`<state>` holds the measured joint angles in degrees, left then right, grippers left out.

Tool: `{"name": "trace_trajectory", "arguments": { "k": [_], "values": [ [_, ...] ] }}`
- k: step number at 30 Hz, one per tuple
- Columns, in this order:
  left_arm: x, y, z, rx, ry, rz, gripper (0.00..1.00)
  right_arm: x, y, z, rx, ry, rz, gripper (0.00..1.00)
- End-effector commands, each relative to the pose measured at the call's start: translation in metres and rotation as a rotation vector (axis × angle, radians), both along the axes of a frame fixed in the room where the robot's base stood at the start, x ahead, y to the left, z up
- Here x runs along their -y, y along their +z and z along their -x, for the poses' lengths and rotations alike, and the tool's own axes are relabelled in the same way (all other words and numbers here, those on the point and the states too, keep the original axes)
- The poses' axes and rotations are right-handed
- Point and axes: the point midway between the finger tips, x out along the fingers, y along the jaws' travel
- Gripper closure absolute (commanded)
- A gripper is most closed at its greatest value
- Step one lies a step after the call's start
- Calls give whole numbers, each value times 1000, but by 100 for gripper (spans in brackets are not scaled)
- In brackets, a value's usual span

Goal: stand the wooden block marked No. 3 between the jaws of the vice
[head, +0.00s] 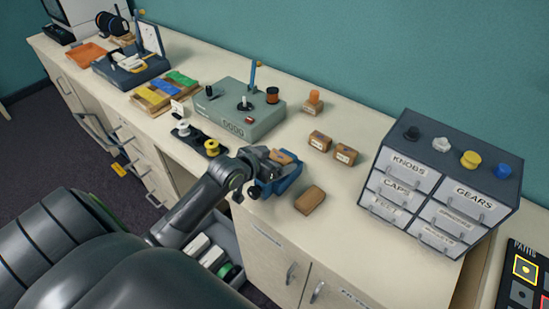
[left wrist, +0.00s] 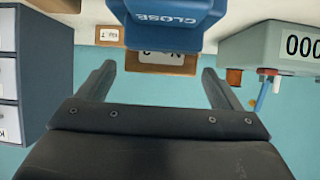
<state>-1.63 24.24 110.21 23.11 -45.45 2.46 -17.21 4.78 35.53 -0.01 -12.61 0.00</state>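A wooden block (head: 283,156) shows at the blue vice (head: 285,183), level with its top, in the head view. In the left wrist view the block (left wrist: 165,67) is seen past the blue vice part marked CLOSE (left wrist: 172,20); its label, partly covered, seems to read No. 3. I cannot tell whether both jaws touch it. My left gripper (head: 274,161) is beside the vice and block. In the left wrist view its fingers (left wrist: 158,70) are spread wide, one to each side of the block, with gaps. My right gripper is out of view.
A plain wooden block (head: 310,200) lies just right of the vice. Two labelled blocks (head: 320,140) (head: 345,155) stand behind it. A grey-green box with a counter (head: 262,125) is at the back left. A drawer cabinet (head: 435,180) bounds the right side.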

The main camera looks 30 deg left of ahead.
Motion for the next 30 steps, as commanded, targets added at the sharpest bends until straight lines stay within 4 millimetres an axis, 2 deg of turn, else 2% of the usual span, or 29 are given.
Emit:
{"name": "trace_trajectory", "arguments": {
  "k": [8,11,24,30],
  "values": [
    [0,5,0,1,-1,-2,13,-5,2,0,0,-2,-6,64],
    [-2,7,9,0,-1,-3,13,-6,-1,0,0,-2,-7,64],
    [-9,46,78,0,-3,-6,13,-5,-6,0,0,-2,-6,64],
    [-12,57,98,-1,-1,-3,13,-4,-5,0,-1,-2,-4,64]
  ]
}}
